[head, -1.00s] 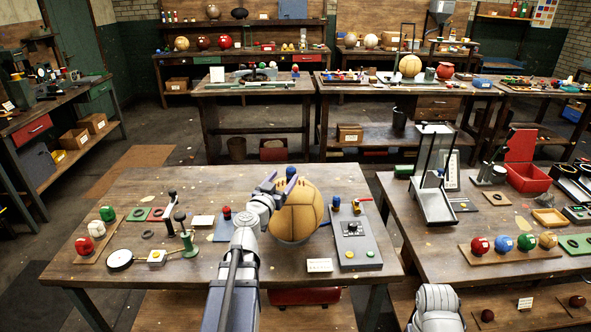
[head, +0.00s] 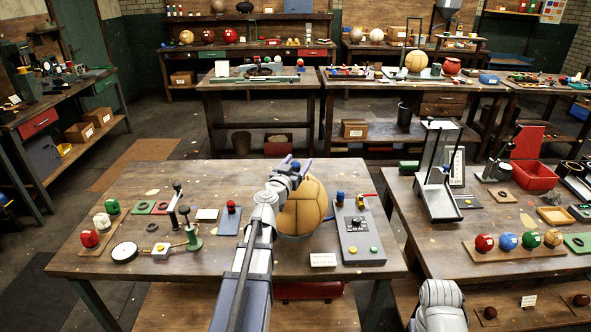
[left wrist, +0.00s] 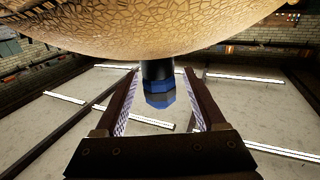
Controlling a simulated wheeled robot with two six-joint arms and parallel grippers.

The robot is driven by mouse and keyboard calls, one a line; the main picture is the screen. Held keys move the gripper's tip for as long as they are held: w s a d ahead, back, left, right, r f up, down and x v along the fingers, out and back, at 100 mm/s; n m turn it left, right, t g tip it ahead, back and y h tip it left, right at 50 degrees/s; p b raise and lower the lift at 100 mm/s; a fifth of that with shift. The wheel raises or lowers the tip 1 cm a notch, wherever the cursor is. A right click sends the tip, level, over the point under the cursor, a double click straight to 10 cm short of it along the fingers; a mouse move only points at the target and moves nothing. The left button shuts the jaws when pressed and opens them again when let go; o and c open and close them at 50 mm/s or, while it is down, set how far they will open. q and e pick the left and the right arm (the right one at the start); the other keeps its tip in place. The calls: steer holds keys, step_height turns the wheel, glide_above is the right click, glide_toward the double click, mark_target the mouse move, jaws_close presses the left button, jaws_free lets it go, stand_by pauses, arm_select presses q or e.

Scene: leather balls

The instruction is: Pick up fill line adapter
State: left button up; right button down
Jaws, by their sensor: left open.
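A blue fitting with a black neck (left wrist: 160,92), which looks like the fill line adapter, shows in the left wrist view against the tan leather ball (left wrist: 150,25). I cannot tell if it is fixed to the ball. My left gripper (left wrist: 161,76) is open, with one finger on each side of the fitting and a gap visible beside it. My right gripper is not in view.
A grey control box (head: 358,236) with a blue fitting (head: 340,199) stands right of the ball. A green stand (head: 192,236), a round gauge (head: 124,253) and small red and white balls lie left on the table (head: 200,274).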

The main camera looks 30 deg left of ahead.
arm_select(q)
steer(key=shift+w+a, duration=0.15)
steer(key=shift+w, duration=0.5)
steer(key=shift+s, duration=0.1)
steer(key=shift+c, duration=0.3)
jaws_close()
